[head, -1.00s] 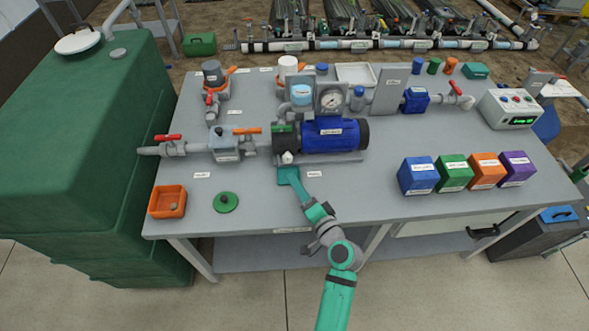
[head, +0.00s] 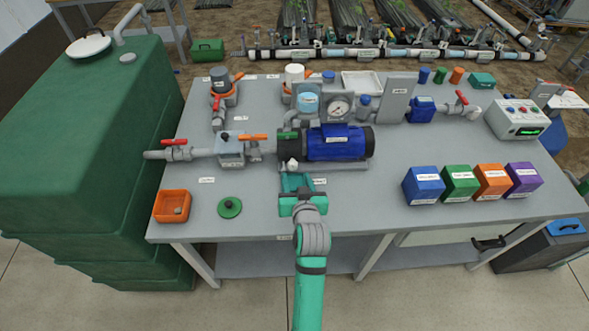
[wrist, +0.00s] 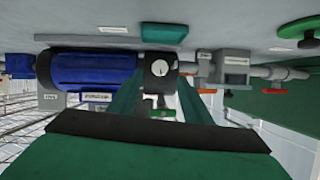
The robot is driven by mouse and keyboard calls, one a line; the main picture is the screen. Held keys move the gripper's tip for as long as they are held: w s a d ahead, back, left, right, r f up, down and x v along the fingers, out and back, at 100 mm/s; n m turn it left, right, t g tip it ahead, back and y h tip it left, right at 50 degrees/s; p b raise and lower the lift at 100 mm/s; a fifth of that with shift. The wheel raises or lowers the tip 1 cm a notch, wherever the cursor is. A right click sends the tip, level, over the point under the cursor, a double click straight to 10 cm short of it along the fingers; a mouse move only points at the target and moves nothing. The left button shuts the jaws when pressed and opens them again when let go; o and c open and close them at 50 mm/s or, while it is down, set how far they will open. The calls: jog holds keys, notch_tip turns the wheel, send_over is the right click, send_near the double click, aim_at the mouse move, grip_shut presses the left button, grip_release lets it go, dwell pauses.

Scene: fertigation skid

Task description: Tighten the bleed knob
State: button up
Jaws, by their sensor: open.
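The bleed knob appears to be the small white knob (head: 292,163) low on the front of the dark pump head, at the left end of the blue pump (head: 336,143). It shows as a pale round knob (wrist: 159,68) in the wrist view, where the scene looks upside down. My gripper (head: 296,182) is over the bench just in front of the knob. In the wrist view its two green fingers (wrist: 158,92) are apart, with the knob seen beyond them, roughly in line with the gap. Nothing is between the fingers, and no contact shows.
An orange tray (head: 172,206) and a green disc (head: 230,208) lie on the bench to the left. Blue, green, orange and purple boxes (head: 424,186) stand to the right. A pipe with an orange-handled valve (head: 252,137) joins the pump's left side. The front bench surface is mostly clear.

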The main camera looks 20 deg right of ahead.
aim_at(293, 167)
jog(key=x, duration=0.6)
jog(key=shift+w+f, duration=0.15)
jog(key=shift+w, duration=0.1)
